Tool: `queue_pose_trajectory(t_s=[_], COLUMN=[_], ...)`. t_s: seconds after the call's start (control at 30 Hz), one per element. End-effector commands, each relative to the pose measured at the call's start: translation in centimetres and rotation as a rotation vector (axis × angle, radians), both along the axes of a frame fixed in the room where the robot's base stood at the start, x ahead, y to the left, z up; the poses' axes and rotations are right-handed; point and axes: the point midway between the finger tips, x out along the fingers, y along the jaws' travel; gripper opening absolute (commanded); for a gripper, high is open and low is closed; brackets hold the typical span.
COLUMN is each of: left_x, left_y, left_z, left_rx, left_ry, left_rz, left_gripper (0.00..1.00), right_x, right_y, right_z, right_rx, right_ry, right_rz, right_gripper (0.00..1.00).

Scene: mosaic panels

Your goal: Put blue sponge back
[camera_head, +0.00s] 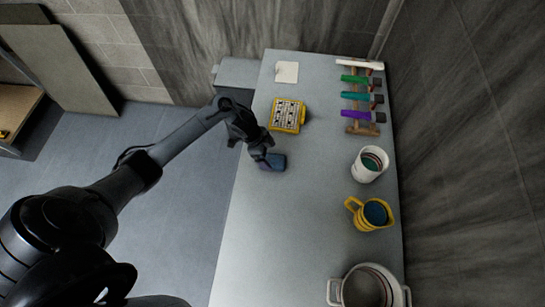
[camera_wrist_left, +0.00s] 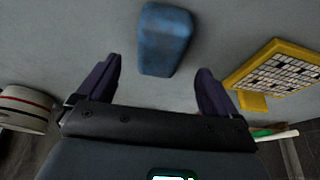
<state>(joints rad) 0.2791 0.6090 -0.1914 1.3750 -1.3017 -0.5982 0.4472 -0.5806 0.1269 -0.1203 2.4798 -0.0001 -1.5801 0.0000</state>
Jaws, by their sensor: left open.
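The blue sponge (camera_head: 277,161) lies on the grey table near its left edge. In the left wrist view the sponge (camera_wrist_left: 165,40) lies just ahead of my fingertips, roughly centred between them. My left gripper (camera_head: 264,157) is low over the table right beside the sponge. In its own wrist view the gripper (camera_wrist_left: 159,70) has its two dark fingers spread apart with nothing between them. I cannot tell whether a finger touches the sponge. My right gripper is not in view.
A yellow-framed mosaic panel (camera_head: 288,115) lies above the sponge, with a white square (camera_head: 287,72) beyond. A wooden rack (camera_head: 362,127) holds coloured-handled tools. A white mug (camera_head: 369,164), yellow pitcher (camera_head: 373,214) and white pot (camera_head: 368,286) stand on the right. The table's lower middle is clear.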

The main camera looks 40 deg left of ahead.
Motion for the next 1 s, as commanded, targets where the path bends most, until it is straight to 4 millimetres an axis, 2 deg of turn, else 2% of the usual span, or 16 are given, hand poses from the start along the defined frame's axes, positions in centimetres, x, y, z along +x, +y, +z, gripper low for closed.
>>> queue_pose_trajectory(t_s=[0.03,0.2,0.33,0.43,0.57,0.67,0.77,0.87,1.0], left_x=[-0.2,-0.8,-1.1,-1.3,-1.4,-1.9,-3.4,-6.0,-11.1], left_y=[0.4,1.2,1.6,1.2,-1.7,-5.4,-8.8,-10.7,-11.1], left_z=[1.1,3.5,4.8,5.0,4.2,3.6,4.2,5.7,8.2], left_rx=[0.003,0.002,-0.001,0.004,0.026,0.052,0.078,0.098,0.109], left_ry=[-0.002,-0.001,-0.001,-0.015,-0.086,-0.176,-0.253,-0.272,-0.197], left_rz=[-0.002,-0.001,-0.001,-0.003,0.002,0.042,0.14,0.285,0.511], left_gripper=[0.93,0.93,0.93,0.93,0.93,0.93,0.93,0.93,0.93], right_x=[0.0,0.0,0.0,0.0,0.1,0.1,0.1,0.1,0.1], right_y=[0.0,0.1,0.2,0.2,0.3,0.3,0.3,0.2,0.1], right_z=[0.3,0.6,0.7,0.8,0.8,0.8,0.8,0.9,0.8], right_rx=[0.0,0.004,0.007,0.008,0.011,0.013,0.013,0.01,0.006], right_ry=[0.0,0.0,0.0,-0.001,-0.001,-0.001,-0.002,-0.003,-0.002], right_rz=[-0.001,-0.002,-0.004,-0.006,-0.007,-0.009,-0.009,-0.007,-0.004], right_gripper=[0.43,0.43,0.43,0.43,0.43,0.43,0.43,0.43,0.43])
